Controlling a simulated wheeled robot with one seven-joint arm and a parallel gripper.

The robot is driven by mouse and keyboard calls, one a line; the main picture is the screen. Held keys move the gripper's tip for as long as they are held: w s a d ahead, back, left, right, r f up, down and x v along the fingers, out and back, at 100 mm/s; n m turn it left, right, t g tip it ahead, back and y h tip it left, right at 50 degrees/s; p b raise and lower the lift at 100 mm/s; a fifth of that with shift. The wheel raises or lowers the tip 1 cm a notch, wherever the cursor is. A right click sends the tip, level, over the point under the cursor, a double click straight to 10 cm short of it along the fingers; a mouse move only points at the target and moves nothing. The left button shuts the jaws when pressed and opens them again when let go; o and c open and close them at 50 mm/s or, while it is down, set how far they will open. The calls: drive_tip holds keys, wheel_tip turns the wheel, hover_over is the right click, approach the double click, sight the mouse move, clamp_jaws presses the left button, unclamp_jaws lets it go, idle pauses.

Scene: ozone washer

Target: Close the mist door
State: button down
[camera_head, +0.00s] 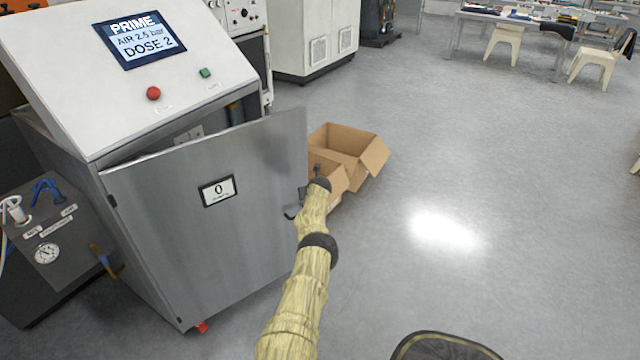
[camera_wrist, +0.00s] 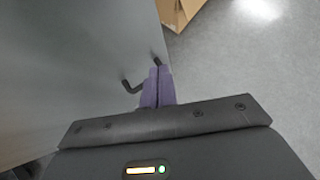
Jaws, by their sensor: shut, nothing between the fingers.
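The mist door (camera_head: 215,235) is a grey metal panel with a small plate reading 0, on the front of the washer cabinet (camera_head: 60,75). It stands ajar, hinged at its left, with its right edge swung out and a dark gap above its top. Its dark bar handle (camera_head: 291,215) is near the right edge, partly hidden by my arm. In the wrist view my gripper (camera_wrist: 157,75) has its purple fingers together at the handle (camera_wrist: 129,87), between its two visible ends. I cannot tell whether they touch it. The door (camera_wrist: 75,65) fills the left there.
Open cardboard boxes (camera_head: 345,150) stand on the floor behind the door's free edge. A grey unit with a gauge (camera_head: 47,252) stands left of the cabinet. The floor (camera_head: 470,180) to the right is clear. Tables and stools are far back.

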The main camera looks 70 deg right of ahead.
drive_tip(key=s+a+r+p, duration=0.3)
drive_tip(key=s+r+p, duration=0.2)
drive_tip(key=p, duration=1.4)
drive_tip(key=shift+a+r, duration=0.25)
drive_tip(key=shift+r, duration=0.4)
